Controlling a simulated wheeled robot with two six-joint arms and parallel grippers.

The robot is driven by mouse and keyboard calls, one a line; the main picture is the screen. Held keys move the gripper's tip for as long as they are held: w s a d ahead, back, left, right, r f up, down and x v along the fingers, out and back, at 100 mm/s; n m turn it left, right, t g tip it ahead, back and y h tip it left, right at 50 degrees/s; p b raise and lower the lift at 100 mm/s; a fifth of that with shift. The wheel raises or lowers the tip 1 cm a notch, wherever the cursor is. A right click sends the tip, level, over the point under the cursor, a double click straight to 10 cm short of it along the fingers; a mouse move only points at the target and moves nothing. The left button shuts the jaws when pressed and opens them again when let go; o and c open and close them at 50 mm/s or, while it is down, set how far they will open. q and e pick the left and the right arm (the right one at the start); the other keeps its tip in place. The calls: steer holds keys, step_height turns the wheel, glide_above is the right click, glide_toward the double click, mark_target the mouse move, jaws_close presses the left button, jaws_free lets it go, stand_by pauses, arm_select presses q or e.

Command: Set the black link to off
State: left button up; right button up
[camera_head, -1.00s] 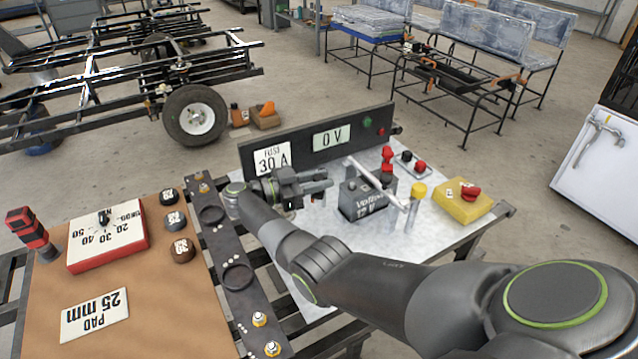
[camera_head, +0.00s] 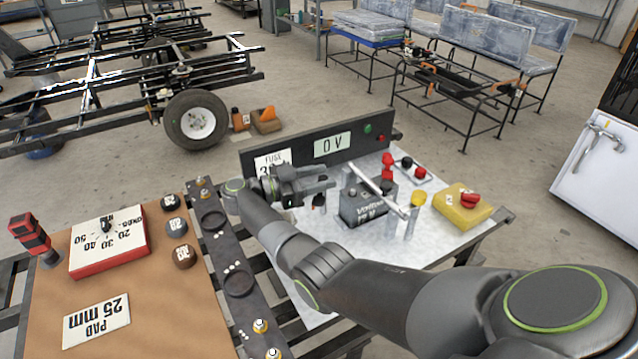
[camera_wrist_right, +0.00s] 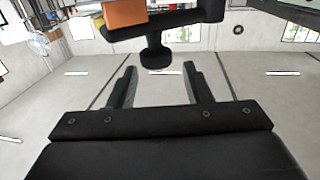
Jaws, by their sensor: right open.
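My right gripper (camera_head: 328,181) reaches in over the left part of the grey bench plate (camera_head: 310,300), in front of the dark panel (camera_head: 357,152) that reads 0 V. In the right wrist view its two fingers (camera_wrist_right: 160,85) stand apart with nothing between them. A black bar with a round black knob (camera_wrist_right: 156,55) lies just beyond the fingertips there. I cannot tell whether this is the black link. In the head view a small dark piece (camera_head: 318,203) shows below the gripper, too small to make out. My left gripper is out of view.
Right of the gripper stand a grey battery box (camera_head: 358,207) and a slanted pale rod (camera_head: 380,192). At left, a brown board (camera_head: 150,320) holds a red-edged dial box (camera_head: 110,240).

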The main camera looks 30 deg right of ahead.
step_height(320, 180, up, 6)
steer(key=shift+r+p, duration=0.1)
steer(key=shift+p, duration=0.4)
steer(key=shift+r, duration=0.4)
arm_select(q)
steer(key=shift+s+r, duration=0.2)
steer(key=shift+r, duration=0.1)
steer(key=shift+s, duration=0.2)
